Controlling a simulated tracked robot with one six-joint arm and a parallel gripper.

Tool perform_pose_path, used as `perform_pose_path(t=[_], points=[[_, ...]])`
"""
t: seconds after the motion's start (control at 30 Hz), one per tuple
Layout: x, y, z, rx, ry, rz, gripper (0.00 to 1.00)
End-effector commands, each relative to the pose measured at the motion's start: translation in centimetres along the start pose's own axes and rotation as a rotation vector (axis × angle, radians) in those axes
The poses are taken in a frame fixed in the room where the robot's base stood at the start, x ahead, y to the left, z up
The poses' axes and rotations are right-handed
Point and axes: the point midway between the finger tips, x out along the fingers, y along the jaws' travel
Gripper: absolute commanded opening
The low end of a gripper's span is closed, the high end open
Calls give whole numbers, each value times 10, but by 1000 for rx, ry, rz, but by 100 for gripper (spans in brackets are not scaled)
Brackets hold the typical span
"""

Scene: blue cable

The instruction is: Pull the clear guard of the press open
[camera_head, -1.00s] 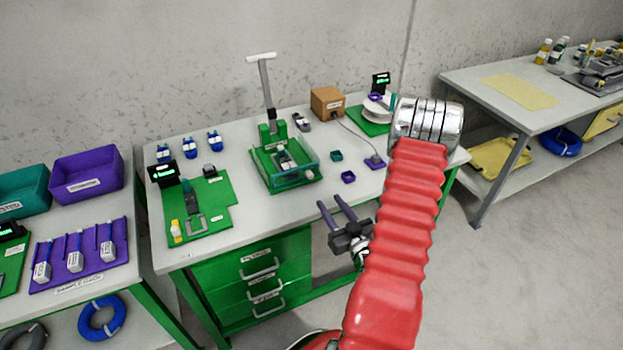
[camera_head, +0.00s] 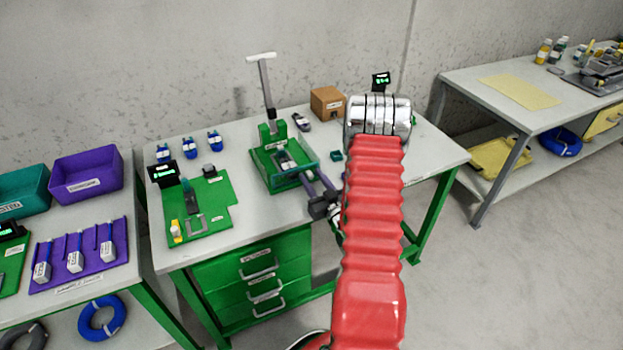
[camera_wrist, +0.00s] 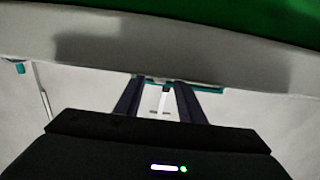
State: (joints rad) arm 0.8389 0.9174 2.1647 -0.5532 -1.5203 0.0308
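The press (camera_head: 268,133) stands on the bench with a green base and a tall lever with a pale handle. Its clear guard (camera_head: 292,178), a see-through box with teal edges, sits low around the front of the base. My gripper (camera_head: 314,178) is at the guard's front right corner, with its two dark fingers apart and pointing at it. I cannot tell whether they touch it. In the wrist view my gripper (camera_wrist: 156,82) has its fingers spread, with a thin pale piece and a teal edge between and beside the tips. Nothing is clearly gripped.
A green board (camera_head: 205,205) with a clamp lies left of the press. A brown box (camera_head: 327,103) stands behind it to the right, and a small teal tray (camera_head: 337,155) lies nearby. My red arm hides the bench's right part. Drawers (camera_head: 262,272) are below.

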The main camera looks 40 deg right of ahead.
Motion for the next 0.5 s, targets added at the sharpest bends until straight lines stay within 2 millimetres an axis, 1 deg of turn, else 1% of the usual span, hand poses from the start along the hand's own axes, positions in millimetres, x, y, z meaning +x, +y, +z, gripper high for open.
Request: perform_pose_path(t=[0.1, 0.37, 0.5], points=[[5, 0, 0, 1, 0, 0, 36], [5, 0, 0, 1, 0, 0, 36], [5, 0, 0, 1, 0, 0, 26]])
